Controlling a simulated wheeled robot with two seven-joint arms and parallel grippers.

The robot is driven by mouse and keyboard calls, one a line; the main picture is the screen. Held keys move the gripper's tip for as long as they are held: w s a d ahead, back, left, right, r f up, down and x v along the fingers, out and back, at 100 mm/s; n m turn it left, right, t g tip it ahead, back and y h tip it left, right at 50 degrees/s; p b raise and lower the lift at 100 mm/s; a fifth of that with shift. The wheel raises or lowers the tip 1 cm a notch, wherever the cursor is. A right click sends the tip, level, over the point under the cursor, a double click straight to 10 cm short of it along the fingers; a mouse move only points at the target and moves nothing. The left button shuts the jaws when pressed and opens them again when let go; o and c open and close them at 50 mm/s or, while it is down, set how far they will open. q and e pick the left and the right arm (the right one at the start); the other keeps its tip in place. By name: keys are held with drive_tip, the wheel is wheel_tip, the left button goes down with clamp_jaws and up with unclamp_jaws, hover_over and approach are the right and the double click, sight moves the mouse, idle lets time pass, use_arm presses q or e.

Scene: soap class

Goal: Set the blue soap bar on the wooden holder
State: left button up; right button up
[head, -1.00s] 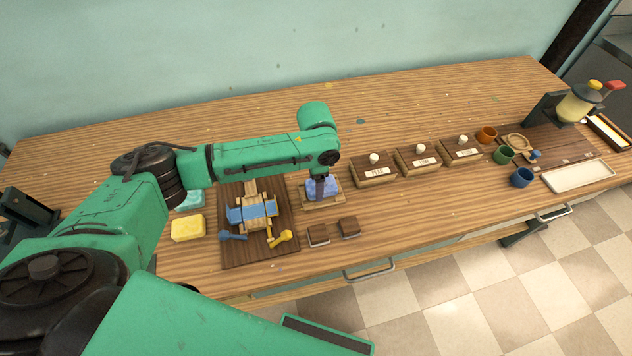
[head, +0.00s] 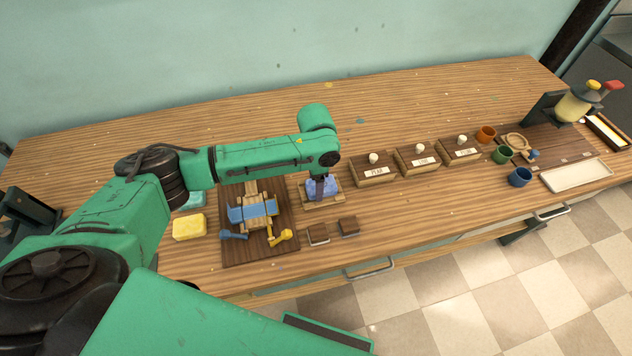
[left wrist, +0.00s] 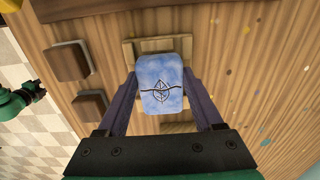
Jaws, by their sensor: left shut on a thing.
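The blue soap bar (head: 322,187) is pale blue, with a dark stamped emblem on its face in the left wrist view (left wrist: 160,84). My left gripper (head: 320,190) points down over the wooden holder and is shut on the soap, one finger on each side. The wooden holder (head: 322,202) is a light slatted tray under the soap; its frame also shows in the left wrist view (left wrist: 145,44). The soap is over the middle of the holder. I cannot tell whether it touches the slats. My right gripper is not in view.
A dark board with a blue-and-wood contraption (head: 252,212) is left of the holder. A yellow bar (head: 189,227) and a teal bar (head: 192,200) lie farther left. Two small brown blocks (head: 318,234) are in front. Labelled wooden boxes (head: 375,172) stand to the right.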

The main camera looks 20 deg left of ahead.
use_arm(q)
drive_tip(key=shift+f, duration=0.4)
idle(0.3)
drive_tip(key=o, duration=1.5)
wheel_tip(320, 180, up, 6)
drive_tip(key=p, duration=0.7)
drive_tip(key=shift+r+p, duration=0.1)
drive_tip(key=shift+p, duration=0.2)
